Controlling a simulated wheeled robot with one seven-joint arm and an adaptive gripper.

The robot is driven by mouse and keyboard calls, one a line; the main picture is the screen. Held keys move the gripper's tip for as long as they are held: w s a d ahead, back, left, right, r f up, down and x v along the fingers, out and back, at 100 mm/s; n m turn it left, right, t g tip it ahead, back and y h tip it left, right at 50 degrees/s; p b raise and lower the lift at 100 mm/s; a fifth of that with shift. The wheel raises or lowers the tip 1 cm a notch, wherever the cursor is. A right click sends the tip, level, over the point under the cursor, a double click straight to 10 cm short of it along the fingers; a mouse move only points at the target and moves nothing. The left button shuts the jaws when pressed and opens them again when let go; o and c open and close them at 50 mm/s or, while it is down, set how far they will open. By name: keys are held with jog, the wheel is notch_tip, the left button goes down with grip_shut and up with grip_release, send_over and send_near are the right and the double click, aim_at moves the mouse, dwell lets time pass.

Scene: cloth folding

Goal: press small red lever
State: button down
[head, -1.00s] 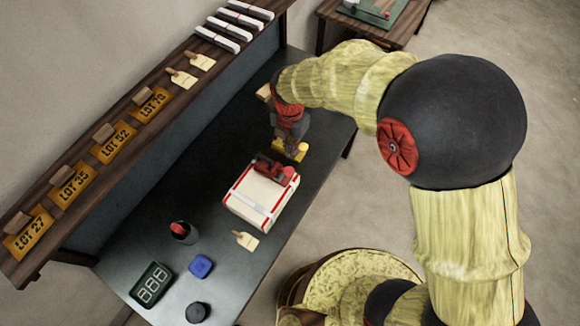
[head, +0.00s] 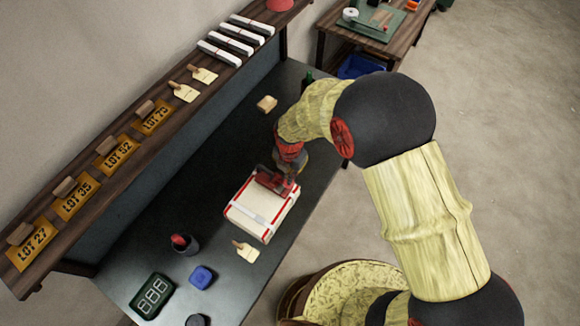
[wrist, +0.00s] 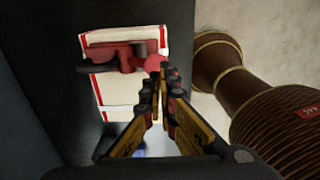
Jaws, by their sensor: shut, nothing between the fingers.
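A white box with red stripes (head: 262,212) lies on the dark table, and it also shows in the wrist view (wrist: 112,88). A red device with a dark handle (wrist: 115,55) sits across its far end; it also shows in the head view (head: 272,182). A small red rounded knob (wrist: 154,63) is at the device's right side in the wrist view. My gripper (wrist: 160,76) is shut and empty, with its tips overlapping the lower part of the knob in the picture. I cannot tell whether they touch it. In the head view my wrist hides the fingers.
The table holds a cream tag (head: 246,251), a dark cup with a red item (head: 184,244), a blue block (head: 202,276), a digital display (head: 152,296) and a tan block (head: 267,103). A shelf with lot signs (head: 75,194) runs along the left. A dark bottle (head: 307,78) stands behind my arm.

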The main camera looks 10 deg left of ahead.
aim_at(292, 185)
jog(key=shift+f, duration=1.55)
jog(key=shift+s+d+f+b, duration=0.2)
jog(key=shift+d+f+b, duration=0.1)
jog(key=shift+d+f, duration=0.1)
jog(key=f+b, duration=0.1)
jog(key=d+f+b, duration=0.1)
jog(key=s+d+f+b, duration=0.1)
jog(key=f, duration=0.1)
jog(key=shift+d+b, duration=0.15)
jog(key=shift+b, duration=0.25)
jog(key=shift+r, duration=0.15)
jog(key=shift+r+p, duration=0.45)
jog(key=shift+r, duration=0.3)
